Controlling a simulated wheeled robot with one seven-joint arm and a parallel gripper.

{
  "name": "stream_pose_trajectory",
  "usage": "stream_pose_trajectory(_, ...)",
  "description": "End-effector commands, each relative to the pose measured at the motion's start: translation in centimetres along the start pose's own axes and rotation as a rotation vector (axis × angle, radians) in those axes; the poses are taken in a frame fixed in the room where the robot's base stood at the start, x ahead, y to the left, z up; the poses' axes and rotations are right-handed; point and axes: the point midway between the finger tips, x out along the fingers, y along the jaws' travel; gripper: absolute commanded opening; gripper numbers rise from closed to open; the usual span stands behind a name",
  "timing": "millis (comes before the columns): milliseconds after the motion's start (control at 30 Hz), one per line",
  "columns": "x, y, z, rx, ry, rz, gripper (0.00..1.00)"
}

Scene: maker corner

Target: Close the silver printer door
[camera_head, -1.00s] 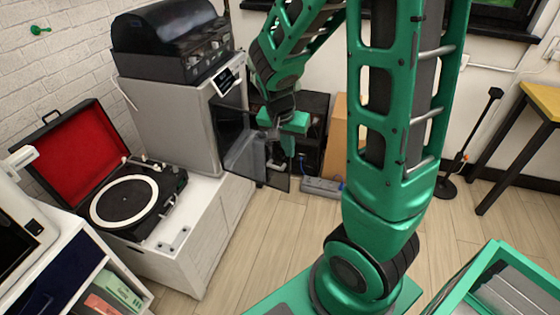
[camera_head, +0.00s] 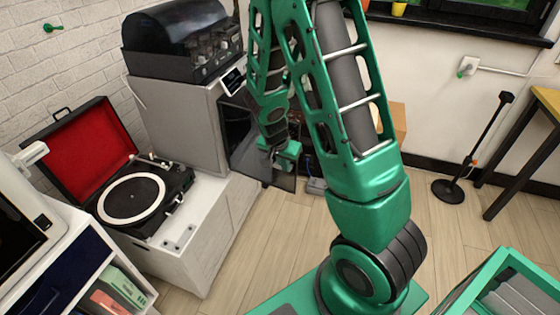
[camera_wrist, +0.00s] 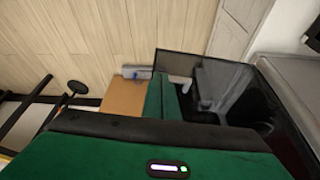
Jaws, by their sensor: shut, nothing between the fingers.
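The silver printer (camera_head: 180,122) is a grey box on the white cabinet at left. Its door (camera_head: 250,163) is a dark see-through panel standing open, swung out from the printer's front. In the wrist view the door (camera_wrist: 225,88) stretches from the printer's edge at right toward the middle. My gripper (camera_head: 282,166) is shut and empty, close to the door's outer part. In the wrist view my gripper (camera_wrist: 161,96) overlaps the door's outer edge; I cannot tell whether they touch.
A black machine (camera_head: 185,42) sits on the printer. An open record player (camera_head: 130,197) with a red-lined lid is on the white cabinet (camera_head: 205,235). A cardboard box (camera_wrist: 122,98) and a power strip (camera_head: 316,186) lie beyond the gripper. The wood floor at right is mostly clear.

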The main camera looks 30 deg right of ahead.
Motion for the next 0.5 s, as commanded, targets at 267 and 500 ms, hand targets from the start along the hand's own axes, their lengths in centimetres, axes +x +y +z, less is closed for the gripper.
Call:
stream_pose_trajectory(267, 2.4, 0.0, -2.4, 0.002, 0.001, 0.0, 0.0)
stream_pose_trajectory(500, 2.9, 0.1, -3.7, 0.0, 0.0, 0.001, 0.0)
